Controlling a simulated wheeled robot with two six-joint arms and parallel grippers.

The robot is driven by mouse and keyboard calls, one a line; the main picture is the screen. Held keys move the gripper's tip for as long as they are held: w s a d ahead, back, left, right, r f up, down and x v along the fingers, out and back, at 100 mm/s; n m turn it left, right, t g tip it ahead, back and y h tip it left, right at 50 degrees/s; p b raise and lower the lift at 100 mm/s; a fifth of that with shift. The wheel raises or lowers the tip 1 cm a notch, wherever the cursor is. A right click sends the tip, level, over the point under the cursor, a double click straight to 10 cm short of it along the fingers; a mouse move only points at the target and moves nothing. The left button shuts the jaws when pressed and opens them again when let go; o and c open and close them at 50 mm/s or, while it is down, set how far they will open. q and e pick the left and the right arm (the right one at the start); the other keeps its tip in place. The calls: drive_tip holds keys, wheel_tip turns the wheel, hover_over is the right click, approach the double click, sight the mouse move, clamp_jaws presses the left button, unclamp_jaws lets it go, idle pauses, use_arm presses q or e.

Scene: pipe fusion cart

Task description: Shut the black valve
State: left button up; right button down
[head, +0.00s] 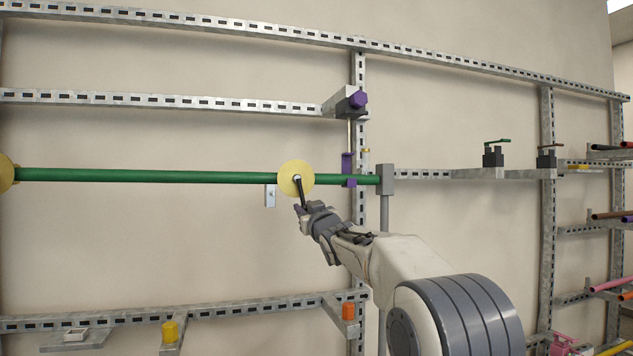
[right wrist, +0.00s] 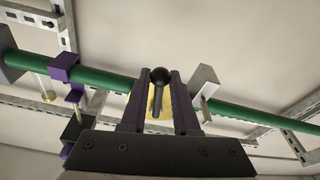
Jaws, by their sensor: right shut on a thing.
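The black valve's lever (head: 301,193) hangs down and slightly right from a yellow disc (head: 284,176) on the green pipe (head: 180,176). My right gripper (head: 303,211) is at the lever's lower end, shut on it. In the right wrist view the lever (right wrist: 157,98), with a round black knob at its end, lies between the two fingers of my right gripper (right wrist: 158,82). The yellow disc shows behind it, partly hidden by the fingers. My left gripper is not in view.
A purple clamp (head: 348,163) and a grey post (head: 385,215) stand just right of the valve. A small grey plate (head: 270,196) hangs below the pipe to its left. Metal rails run along the wall. Two black blocks with handles (head: 493,157) sit farther right.

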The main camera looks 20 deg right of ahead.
drive_tip(key=m+b, duration=0.1)
drive_tip(key=a+m+b, duration=0.1)
drive_tip(key=b, duration=0.1)
drive_tip(key=shift+a+m+h, duration=0.25)
drive_tip(key=shift+m+h, duration=0.05)
drive_tip(key=shift+m, duration=0.1)
drive_tip(key=shift+a+m+b, duration=0.15)
drive_tip(key=shift+m+b, duration=0.15)
drive_tip(key=shift+b, duration=0.3)
